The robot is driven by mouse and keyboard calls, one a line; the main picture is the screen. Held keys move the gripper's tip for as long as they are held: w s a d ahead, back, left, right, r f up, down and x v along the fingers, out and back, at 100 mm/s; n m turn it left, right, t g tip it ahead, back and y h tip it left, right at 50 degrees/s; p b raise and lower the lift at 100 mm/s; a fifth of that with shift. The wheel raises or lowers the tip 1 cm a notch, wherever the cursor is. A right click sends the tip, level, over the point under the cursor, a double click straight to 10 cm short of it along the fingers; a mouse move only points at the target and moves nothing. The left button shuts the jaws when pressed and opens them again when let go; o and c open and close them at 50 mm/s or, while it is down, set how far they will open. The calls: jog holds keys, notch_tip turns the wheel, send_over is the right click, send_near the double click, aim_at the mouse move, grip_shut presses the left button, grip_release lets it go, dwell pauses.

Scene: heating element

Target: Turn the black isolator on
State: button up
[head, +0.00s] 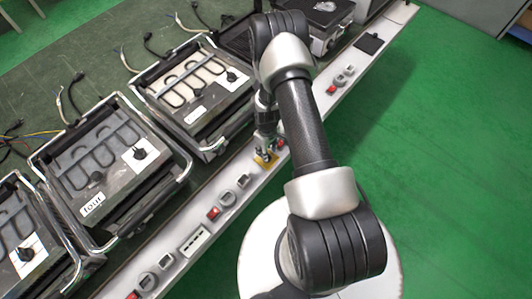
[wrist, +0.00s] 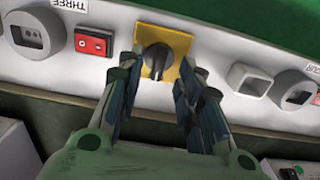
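The black isolator (wrist: 155,56) is a dark rotary knob on a yellow square plate (wrist: 178,43), mounted on the light grey panel in the wrist view. Its ridge appears roughly upright in that view, but its exact setting is hard to read. My gripper (wrist: 158,68) is open, with one finger on each side of the knob's lower part. The fingers appear apart from the knob, and nothing is held. In the head view, my gripper (head: 265,150) points down at the yellow plate (head: 264,161), and the knob is mostly hidden there.
A red switch (wrist: 93,42) and a round grey socket (wrist: 29,35) sit left of the plate. A square grey socket (wrist: 249,79) and another round one (wrist: 293,88) sit right. In the head view, heating-element cases (head: 195,95) line the bench behind the panel. Green floor (head: 450,180) lies open to the right.

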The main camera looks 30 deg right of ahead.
jog(key=shift+w+f+b, duration=0.15)
jog(key=shift+f+b, duration=0.25)
jog(key=shift+f, duration=1.45)
grip_shut()
